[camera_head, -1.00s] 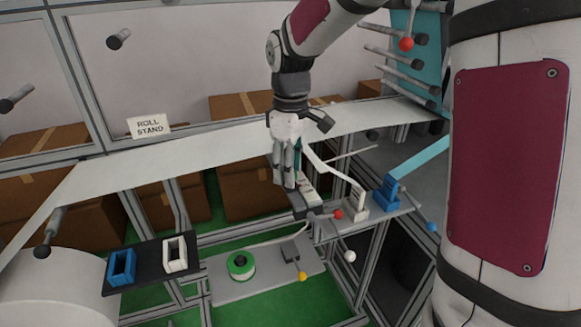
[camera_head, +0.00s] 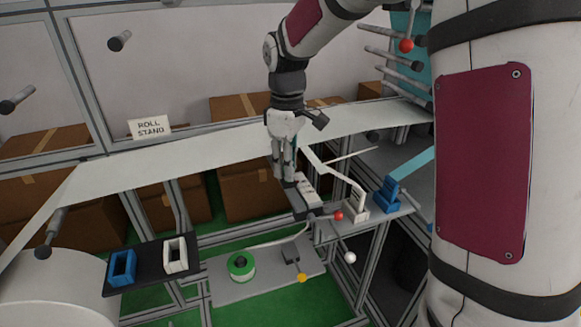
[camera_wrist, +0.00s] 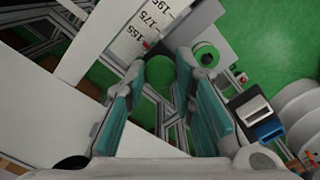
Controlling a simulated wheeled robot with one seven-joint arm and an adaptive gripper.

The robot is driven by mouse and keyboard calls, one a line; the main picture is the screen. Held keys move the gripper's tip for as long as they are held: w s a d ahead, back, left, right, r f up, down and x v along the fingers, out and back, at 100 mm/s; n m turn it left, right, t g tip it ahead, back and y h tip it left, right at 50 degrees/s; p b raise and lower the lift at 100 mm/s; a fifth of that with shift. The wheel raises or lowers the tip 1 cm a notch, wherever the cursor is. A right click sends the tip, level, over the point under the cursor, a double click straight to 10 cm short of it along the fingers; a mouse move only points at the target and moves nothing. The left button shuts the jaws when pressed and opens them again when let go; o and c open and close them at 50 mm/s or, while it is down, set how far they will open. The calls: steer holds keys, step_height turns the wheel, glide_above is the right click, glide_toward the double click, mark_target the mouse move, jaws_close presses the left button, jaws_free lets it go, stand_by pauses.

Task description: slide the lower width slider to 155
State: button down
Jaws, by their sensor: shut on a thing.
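The white width scale (camera_wrist: 148,28) shows 155, 175 and 195 in the wrist view, with a small red mark close to 155. In the head view the scale (camera_head: 307,186) lies on a dark rail. My gripper (camera_head: 285,179) points down at the rail's far end. I cannot read the slider's exact setting.
A white guide (camera_head: 357,201) and a blue guide (camera_head: 387,197) stand right of the rail. A red-knobbed lever (camera_head: 338,215) sticks out nearby. A green-and-white roll (camera_head: 241,266) lies on a lower grey plate. A wide white web (camera_head: 220,148) crosses behind my gripper.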

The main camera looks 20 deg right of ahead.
steer(key=c, duration=1.3)
jaws_free()
steer(key=shift+w, duration=0.3)
steer(key=shift+c, duration=0.2)
steer(key=shift+r, duration=0.15)
step_height(320, 180, up, 12)
steer(key=shift+s, duration=0.1)
